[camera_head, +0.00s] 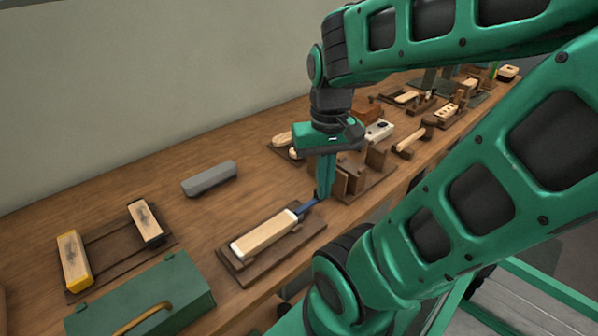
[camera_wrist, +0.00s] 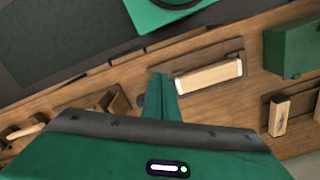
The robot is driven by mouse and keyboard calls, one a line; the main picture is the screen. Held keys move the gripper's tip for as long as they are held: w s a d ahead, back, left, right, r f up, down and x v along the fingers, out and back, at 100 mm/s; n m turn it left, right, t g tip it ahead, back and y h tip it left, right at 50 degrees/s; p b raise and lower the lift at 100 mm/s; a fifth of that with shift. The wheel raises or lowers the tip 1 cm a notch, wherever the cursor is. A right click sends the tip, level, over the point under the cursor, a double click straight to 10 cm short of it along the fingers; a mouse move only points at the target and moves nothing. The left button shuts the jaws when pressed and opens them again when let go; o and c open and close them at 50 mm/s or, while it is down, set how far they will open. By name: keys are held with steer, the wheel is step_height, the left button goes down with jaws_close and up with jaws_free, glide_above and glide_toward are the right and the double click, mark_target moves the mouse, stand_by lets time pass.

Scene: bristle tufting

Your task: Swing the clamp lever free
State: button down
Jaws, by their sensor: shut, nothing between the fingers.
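A pale wooden block (camera_head: 264,235) lies on a dark wooden base board (camera_head: 240,277) near the front of the bench. A short blue lever (camera_head: 309,206) sticks out at the block's right end, towards the back right. My gripper (camera_head: 322,200) points down with its fingers together and empty, its tips right by the lever's outer end. I cannot tell whether they touch it. In the wrist view the pale block (camera_wrist: 208,77) lies right of my gripper (camera_wrist: 160,80). The lever is not clearly visible there, probably hidden by the fingers.
A grey bar (camera_head: 209,178) lies behind the block. A green box (camera_head: 178,285) with a yellow handle and a rack holding two wooden brush blocks (camera_head: 74,260) stand left. Upright brown wooden pieces (camera_head: 355,175) stand close right of my gripper. Bare bench lies behind the base board.

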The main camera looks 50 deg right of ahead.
step_height(320, 180, up, 2)
steer(key=n+g, duration=0.2)
steer(key=n, duration=0.1)
glide_above(308, 204)
steer(key=w+d+f+n+g, duration=0.2)
steer(key=w+d, duration=0.3)
steer(key=w, duration=0.6)
steer(key=shift+f+n, duration=0.4)
steer(key=shift+f, duration=0.1)
steer(key=x, duration=1)
steer(key=shift+s+f, duration=0.1)
steer(key=shift+s, duration=1.25)
steer(key=shift+s+a, duration=0.1)
steer(key=shift+s, duration=0.55)
